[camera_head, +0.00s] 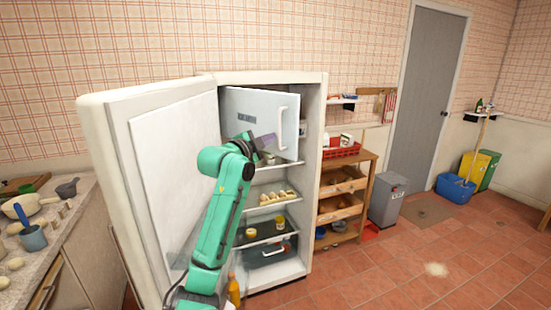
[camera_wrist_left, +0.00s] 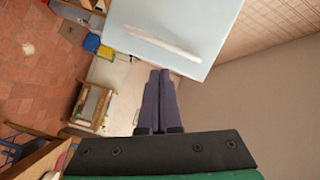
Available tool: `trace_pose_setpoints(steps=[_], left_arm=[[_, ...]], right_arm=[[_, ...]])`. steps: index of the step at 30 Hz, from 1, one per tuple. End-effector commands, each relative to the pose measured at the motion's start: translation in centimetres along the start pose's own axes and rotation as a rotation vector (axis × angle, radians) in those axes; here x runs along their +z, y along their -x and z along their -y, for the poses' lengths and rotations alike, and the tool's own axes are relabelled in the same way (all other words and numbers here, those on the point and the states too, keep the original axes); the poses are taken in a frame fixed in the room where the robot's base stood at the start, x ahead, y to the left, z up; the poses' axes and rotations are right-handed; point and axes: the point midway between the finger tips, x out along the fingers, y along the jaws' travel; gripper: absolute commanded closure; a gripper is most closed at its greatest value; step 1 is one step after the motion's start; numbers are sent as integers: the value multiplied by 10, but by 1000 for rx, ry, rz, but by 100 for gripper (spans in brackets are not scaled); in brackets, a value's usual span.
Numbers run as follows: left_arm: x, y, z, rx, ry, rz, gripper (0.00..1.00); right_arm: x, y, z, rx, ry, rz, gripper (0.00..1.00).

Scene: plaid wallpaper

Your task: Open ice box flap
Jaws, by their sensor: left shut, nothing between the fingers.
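The fridge (camera_head: 312,200) stands with its large door (camera_head: 175,170) swung wide open to the left. The ice box flap (camera_head: 262,105) is a pale panel at the top inside, with a white vertical handle (camera_head: 283,128) near its right edge. The flap looks partly swung out, with a gap at its right side. My left gripper (camera_head: 268,141) is shut and empty, just left of the handle's lower part. In the left wrist view the shut fingers (camera_wrist_left: 159,72) point at the flap (camera_wrist_left: 195,15) below its handle (camera_wrist_left: 163,43); I cannot tell if they touch it.
Fridge shelves below hold eggs (camera_head: 277,197) and jars (camera_head: 251,233). A wooden rack (camera_head: 368,185) with a red basket (camera_head: 342,150) stands close to the fridge's right. A counter (camera_head: 75,235) with pans is at the left. Open tiled floor (camera_head: 400,270) lies at the right.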

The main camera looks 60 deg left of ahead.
Motion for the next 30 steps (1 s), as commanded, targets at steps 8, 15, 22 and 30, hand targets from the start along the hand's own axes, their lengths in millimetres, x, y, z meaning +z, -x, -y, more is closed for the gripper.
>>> trace_pose_setpoints(steps=[8,15,22,30], left_arm=[[3,13,-8,-32,-499,80,100],[2,-28,0,-30,-494,79,100],[6,-71,1,-30,-493,78,100],[9,-83,-3,-33,-496,78,100]], right_arm=[[8,-47,-1,2,2,6,50],[4,-19,-6,8,5,5,50],[2,2,-7,10,5,4,50],[1,4,-7,10,5,3,50]])
